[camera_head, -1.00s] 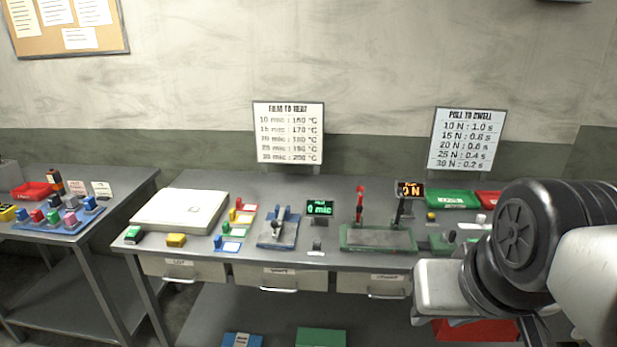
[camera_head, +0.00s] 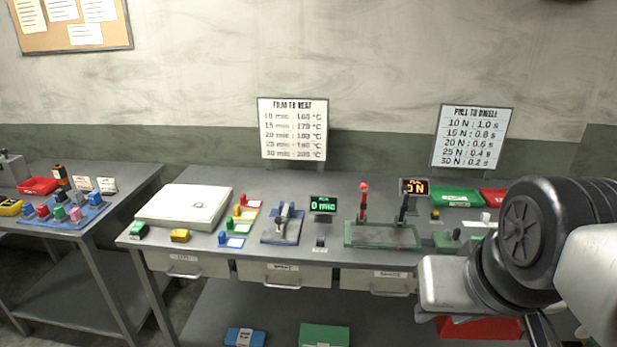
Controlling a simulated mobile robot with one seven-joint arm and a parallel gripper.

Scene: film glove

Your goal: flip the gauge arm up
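The thickness gauge (camera_head: 282,229) stands on the middle bench, a small device on a blue base with blue and grey parts. Its arm (camera_head: 287,213) is small in the picture, and I cannot tell its exact angle. A display (camera_head: 323,205) just right of it reads "0 mic" in green. My arm fills the right side of the picture, with black rings and a pale grey block in front of the bench's right part, well apart from the gauge. I cannot make out my gripper's fingers in this view.
A white flat box (camera_head: 184,205) and small coloured blocks lie left of the gauge. A green-based device (camera_head: 382,237) with upright red and black levers stands right of it. Drawers (camera_head: 283,274) line the bench front. A second bench (camera_head: 118,209) is at the left.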

